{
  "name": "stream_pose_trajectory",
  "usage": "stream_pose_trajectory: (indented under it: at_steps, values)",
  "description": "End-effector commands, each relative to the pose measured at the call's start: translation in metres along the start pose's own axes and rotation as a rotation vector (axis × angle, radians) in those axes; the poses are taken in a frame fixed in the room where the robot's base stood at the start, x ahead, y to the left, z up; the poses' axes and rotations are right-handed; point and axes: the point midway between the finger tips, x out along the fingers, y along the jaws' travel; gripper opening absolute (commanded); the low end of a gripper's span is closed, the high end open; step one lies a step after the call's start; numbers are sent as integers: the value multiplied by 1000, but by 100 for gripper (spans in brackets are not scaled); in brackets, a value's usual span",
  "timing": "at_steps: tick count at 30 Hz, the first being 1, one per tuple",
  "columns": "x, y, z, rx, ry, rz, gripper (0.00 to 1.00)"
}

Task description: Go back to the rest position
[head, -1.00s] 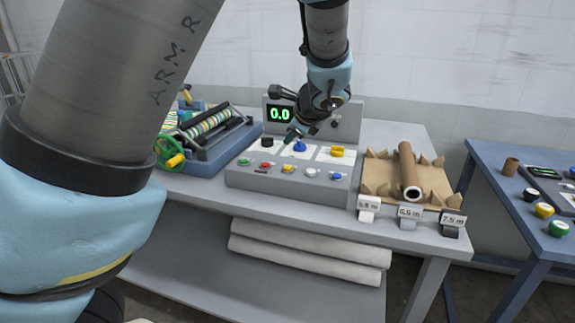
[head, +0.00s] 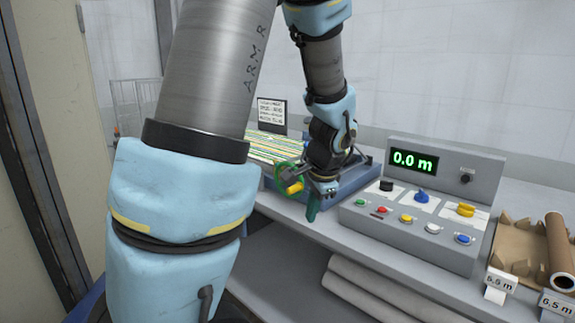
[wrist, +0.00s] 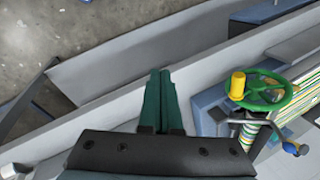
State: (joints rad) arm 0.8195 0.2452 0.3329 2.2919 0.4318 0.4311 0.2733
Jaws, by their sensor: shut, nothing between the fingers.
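My gripper (head: 311,213) hangs at the front edge of the grey table in the head view, left of the control box and in front of the blue press. Its green fingers are together and hold nothing. In the wrist view the closed fingers (wrist: 160,95) point over the table's front edge, with the floor beyond. The press's green handwheel (wrist: 271,90) with a yellow knob is to their right. In the head view the handwheel (head: 284,182) is just left of my gripper, partly hidden by my arm.
A grey control box (head: 408,232) with coloured buttons and knobs reads 0.0 m. A cardboard tray (head: 515,245) with a brown roll stands at the right, with length tags in front. White rolls (head: 375,292) lie on the lower shelf. A door frame (head: 45,150) is at the far left.

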Motion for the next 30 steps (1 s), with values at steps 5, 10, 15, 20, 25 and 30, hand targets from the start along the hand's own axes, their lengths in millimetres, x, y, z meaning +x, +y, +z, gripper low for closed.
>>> stream_pose_trajectory:
  at_steps: [5,10,15,20,25,30]
  values:
    - [1,3,62,-374,-20,101,0]
    - [-3,14,109,-708,-41,170,0]
    - [-7,26,138,-948,-58,209,0]
    - [-9,31,149,-1052,-66,223,0]
    - [-10,32,150,-1066,-68,226,0]
    - [-9,32,150,-1064,-67,225,0]
